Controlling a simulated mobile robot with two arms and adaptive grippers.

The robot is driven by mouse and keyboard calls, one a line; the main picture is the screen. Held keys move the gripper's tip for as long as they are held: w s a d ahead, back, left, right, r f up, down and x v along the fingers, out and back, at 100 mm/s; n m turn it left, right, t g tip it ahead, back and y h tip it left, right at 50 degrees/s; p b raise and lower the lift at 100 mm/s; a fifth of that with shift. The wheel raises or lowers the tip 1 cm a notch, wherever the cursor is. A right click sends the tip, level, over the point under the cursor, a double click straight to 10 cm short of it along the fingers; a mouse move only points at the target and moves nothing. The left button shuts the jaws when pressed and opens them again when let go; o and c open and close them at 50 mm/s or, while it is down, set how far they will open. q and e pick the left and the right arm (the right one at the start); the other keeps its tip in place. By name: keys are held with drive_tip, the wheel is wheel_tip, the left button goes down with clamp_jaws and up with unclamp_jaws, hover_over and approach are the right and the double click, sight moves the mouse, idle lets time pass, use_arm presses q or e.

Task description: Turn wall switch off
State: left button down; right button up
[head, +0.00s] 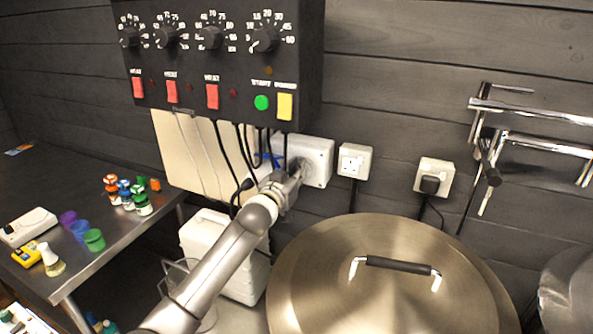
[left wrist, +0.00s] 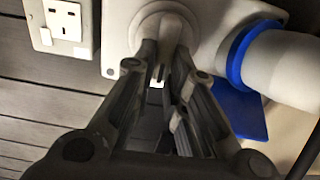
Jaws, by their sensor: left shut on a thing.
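The wall switch is a white box (head: 321,158) on the dark plank wall, below the control panel. Its round rotary knob (left wrist: 170,22) shows at the top of the left wrist view. My left gripper (head: 294,174) reaches up to the left part of the box. In the left wrist view its fingers (left wrist: 167,62) are closed on the knob's grip, one on each side. The fingers partly hide the knob, so its exact angle is hard to read. My right gripper is in neither view.
A blue-collared plug (left wrist: 262,62) sits right beside the switch. A wall socket (head: 354,161) and a plugged socket (head: 434,177) are to the right. Below is a large lidded kettle (head: 330,275). The control panel (head: 225,90) hangs above.

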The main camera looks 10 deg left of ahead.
use_arm(q)
drive_tip(key=shift+w+a+f+n+p, duration=0.1)
drive_tip(key=shift+a+f+n+p, duration=0.25)
drive_tip(key=shift+n, duration=2.6)
drive_tip(key=shift+w+a+f+n+p, duration=0.1)
drive_tip(key=shift+a+f+n+p, duration=0.2)
drive_tip(key=shift+n, duration=2.6)
drive_tip(key=shift+a+f+n+p, duration=0.2)
drive_tip(key=shift+a+f+n, duration=0.2)
drive_tip(key=shift+n, duration=2.55)
drive_tip(key=c, duration=1.5)
unclamp_jaws()
drive_tip(key=shift+o, duration=0.2)
drive_tip(key=s+a, duration=0.2)
drive_tip(key=s, duration=1)
drive_tip(key=shift+a, duration=0.15)
